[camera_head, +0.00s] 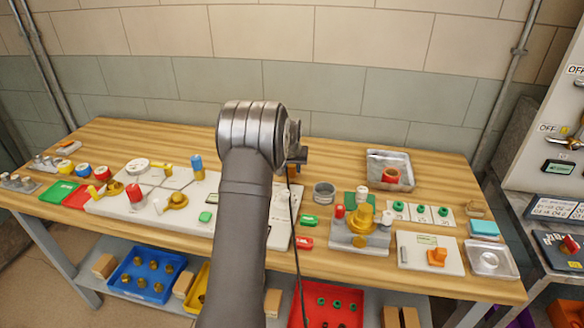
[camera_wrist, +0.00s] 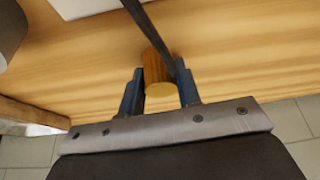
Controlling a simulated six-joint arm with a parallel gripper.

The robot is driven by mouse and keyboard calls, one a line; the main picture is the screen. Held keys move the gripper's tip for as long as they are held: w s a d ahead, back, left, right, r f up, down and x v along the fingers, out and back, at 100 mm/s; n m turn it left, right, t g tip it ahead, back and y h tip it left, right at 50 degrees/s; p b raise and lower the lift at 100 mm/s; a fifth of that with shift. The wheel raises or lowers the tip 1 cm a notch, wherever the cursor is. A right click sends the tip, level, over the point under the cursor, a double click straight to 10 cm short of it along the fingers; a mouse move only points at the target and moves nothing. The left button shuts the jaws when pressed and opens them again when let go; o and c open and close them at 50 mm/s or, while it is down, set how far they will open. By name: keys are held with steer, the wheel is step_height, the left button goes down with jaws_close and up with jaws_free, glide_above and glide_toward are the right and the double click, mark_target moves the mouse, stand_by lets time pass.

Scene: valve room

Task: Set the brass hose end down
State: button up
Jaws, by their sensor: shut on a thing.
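My gripper (camera_wrist: 159,92) is shut on the brass hose end (camera_wrist: 157,72), a short brownish-gold cylinder with a pale round face, seen between the two dark fingers in the wrist view. A dark hose (camera_wrist: 150,32) passes close by it. In the head view my gripper (camera_head: 298,155) is above the wooden bench, partly hidden behind my arm. The hose (camera_head: 296,235) hangs down past the bench's front edge. The brass end is too small and covered there to make out clearly.
The wooden bench (camera_head: 330,158) has bare room toward its back. A grey metal cup (camera_head: 324,192), a brass valve block (camera_head: 362,222) and a metal tray (camera_head: 388,160) stand to the right. White panels with valves (camera_head: 140,205) lie left. Bins (camera_head: 148,275) sit on the shelf below.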

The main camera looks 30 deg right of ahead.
steer(key=shift+f, duration=0.15)
steer(key=o, duration=1)
steer(key=v, duration=1.2)
